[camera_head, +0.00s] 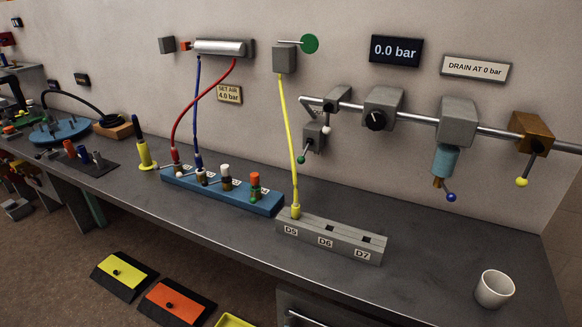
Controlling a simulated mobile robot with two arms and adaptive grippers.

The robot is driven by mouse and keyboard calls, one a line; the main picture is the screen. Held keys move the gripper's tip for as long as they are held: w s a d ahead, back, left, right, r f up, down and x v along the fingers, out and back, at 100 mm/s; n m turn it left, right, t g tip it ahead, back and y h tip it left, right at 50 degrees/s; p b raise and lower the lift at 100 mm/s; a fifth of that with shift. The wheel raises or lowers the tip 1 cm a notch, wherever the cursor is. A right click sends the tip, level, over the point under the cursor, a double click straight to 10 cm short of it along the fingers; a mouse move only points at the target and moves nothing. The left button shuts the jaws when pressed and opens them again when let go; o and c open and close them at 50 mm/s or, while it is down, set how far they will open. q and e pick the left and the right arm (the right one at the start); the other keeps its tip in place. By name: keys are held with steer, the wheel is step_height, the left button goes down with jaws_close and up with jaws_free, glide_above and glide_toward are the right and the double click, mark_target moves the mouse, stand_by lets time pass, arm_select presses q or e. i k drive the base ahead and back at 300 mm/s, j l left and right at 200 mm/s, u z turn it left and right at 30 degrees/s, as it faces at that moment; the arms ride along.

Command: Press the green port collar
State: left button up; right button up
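The green port collar (256,196) is at the right end of the blue manifold block (271,204) on the bench. An orange-red cap (254,179) sits above it, and no hose runs to it. To its left on the block are a port with a white top (225,171), the blue hose (197,110) and the red hose (196,106). Neither of my grippers is in view.
A yellow hose (286,130) runs down to the grey block marked D5, D6, D7 (335,246), just right of the blue block. A white cup (494,289) stands at the right. Pipes and valves (383,108) project from the wall. The bench front is clear.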

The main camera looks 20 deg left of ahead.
mark_target(253, 201)
steer(key=k+j+u, duration=0.15)
steer(key=u, duration=0.35)
steer(key=k+j+u, duration=0.1)
steer(key=u, duration=0.35)
